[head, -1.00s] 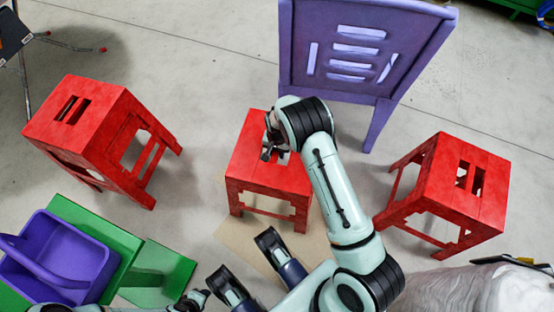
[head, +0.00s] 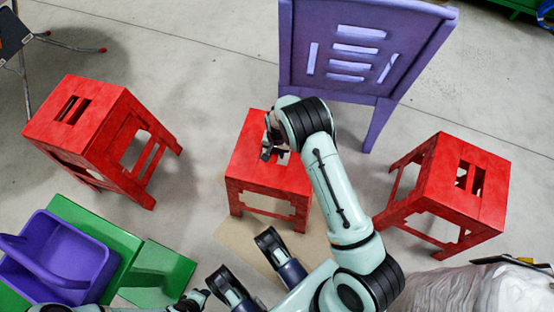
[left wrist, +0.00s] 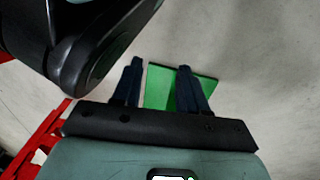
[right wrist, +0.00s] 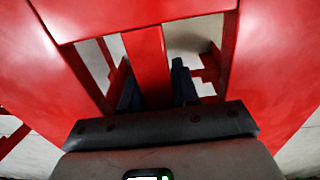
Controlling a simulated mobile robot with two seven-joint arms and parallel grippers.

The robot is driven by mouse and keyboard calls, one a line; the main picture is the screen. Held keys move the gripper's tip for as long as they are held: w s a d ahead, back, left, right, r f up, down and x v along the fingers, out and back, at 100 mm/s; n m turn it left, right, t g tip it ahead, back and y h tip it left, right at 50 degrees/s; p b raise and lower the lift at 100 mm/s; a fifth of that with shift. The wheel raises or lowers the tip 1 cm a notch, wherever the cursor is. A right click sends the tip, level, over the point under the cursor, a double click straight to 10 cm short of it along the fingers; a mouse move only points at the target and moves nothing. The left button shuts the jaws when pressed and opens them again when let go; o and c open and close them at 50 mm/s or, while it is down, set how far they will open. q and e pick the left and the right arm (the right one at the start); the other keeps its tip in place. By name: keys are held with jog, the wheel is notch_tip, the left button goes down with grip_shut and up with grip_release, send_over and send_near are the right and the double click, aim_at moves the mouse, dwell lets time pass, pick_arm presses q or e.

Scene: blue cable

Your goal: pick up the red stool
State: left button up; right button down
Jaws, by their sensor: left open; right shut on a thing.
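Three red stools are in the head view: a left one (head: 95,125), a middle one (head: 265,182) and a right one (head: 450,190). All stand upright on the floor. My right gripper (head: 269,153) is at the top of the middle stool. In the right wrist view its fingers (right wrist: 157,85) straddle the narrow bar (right wrist: 149,58) between the two seat slots and are shut on it. The arm covers part of the seat. My left gripper (left wrist: 161,68) is open and empty in the left wrist view, with only floor and a green object beyond it.
A purple chair (head: 360,50) stands just behind the middle stool. A purple bin (head: 60,258) and a green object (head: 155,275) are at the lower left. A pale, lumpy thing (head: 480,290) is at the lower right. Bare floor lies between the left and middle stools.

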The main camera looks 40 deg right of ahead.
jog(key=shift+w+r, duration=0.1)
jog(key=shift+r, duration=0.05)
dwell(0.3)
jog(key=shift+r, duration=0.5)
pick_arm(q)
jog(key=w+r+t+p, duration=0.2)
jog(key=w+r+p, duration=0.1)
jog(key=w+r, duration=0.2)
pick_arm(e)
notch_tip(320, 180, up, 9)
pick_arm(q)
jog(key=shift+m+g+h, duration=0.3)
jog(key=shift+m+g, duration=0.1)
jog(key=shift+g, duration=0.2)
jog(key=s+d+r+p, duration=0.2)
jog(key=s+d+r, duration=0.1)
jog(key=shift+s+p, duration=0.3)
jog(key=shift+p, duration=0.05)
pick_arm(e)
notch_tip(320, 180, up, 10)
jog(key=shift+f, duration=0.1)
